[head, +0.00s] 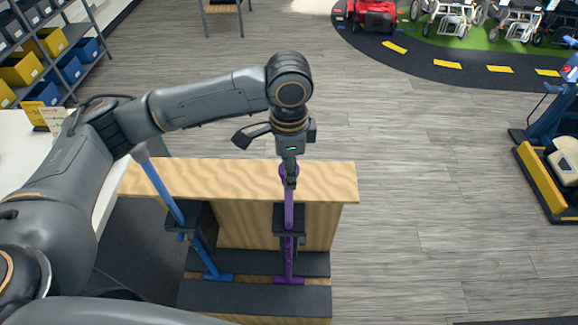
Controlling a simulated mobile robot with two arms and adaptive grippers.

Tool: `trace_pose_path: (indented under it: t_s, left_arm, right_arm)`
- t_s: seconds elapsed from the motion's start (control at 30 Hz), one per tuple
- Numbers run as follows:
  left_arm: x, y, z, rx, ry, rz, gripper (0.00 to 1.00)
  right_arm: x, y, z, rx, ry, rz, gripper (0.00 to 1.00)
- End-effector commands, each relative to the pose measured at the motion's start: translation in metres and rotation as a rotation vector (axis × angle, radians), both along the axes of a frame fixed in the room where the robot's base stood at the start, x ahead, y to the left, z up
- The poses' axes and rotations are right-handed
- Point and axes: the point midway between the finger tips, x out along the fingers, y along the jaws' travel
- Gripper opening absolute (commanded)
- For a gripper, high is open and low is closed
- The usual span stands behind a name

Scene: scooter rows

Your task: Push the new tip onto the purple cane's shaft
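The purple cane (289,208) stands upright in a dark holder at the front of a wooden stand (240,180), with its purple foot-like end (289,281) on the dark lower ledge. My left gripper (290,172) points down right over the cane's top end, in line with the shaft. Dark finger parts and a wider purple piece meet there. The fingers are seen nearly edge-on, so I cannot tell whether they are closed on a tip, and no separate tip can be made out. My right gripper is not in view.
A blue cane (160,190) leans in another holder on the stand's left. A white counter (25,150) and a shelf with yellow and blue bins (68,68) are at left. The grey floor to the right is open, with a blue-and-yellow machine (540,180) at far right.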

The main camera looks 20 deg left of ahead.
Motion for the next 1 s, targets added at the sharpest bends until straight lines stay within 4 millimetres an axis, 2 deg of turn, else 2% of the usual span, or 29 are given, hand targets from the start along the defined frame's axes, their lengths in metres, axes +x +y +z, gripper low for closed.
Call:
trace_pose_path:
  t_s: [0.23, 0.27, 0.37, 0.6, 0.63, 0.77, 0.8, 1.0]
  left_arm:
    - [-0.0002, -0.0001, -0.0042, 0.000, 0.001, 0.000, 0.11]
    - [0.0000, -0.0001, -0.0041, 0.000, 0.001, 0.000, 0.44]
    - [0.0000, -0.0001, -0.0040, 0.000, 0.001, 0.000, 0.65]
    - [-0.0001, 0.0000, -0.0039, 0.000, 0.001, 0.000, 0.67]
    - [-0.0002, -0.0001, -0.0039, 0.000, 0.001, 0.000, 0.71]
    - [-0.0001, 0.0000, -0.0038, 0.000, 0.000, 0.000, 0.97]
    - [-0.0001, 0.0000, -0.0038, 0.000, 0.000, 0.000, 1.00]
    - [-0.0001, 0.0000, -0.0037, 0.000, 0.000, 0.000, 1.00]
  right_arm:
    - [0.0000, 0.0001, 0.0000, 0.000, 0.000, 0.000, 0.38]
    - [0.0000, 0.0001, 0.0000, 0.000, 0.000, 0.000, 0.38]
    - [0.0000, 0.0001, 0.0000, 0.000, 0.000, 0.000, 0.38]
    - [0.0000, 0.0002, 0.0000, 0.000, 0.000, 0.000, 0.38]
    - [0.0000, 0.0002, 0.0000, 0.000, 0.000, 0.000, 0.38]
    - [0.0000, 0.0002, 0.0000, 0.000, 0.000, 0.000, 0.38]
    - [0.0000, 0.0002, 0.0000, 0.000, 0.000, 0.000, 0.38]
    - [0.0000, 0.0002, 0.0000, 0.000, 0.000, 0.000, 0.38]
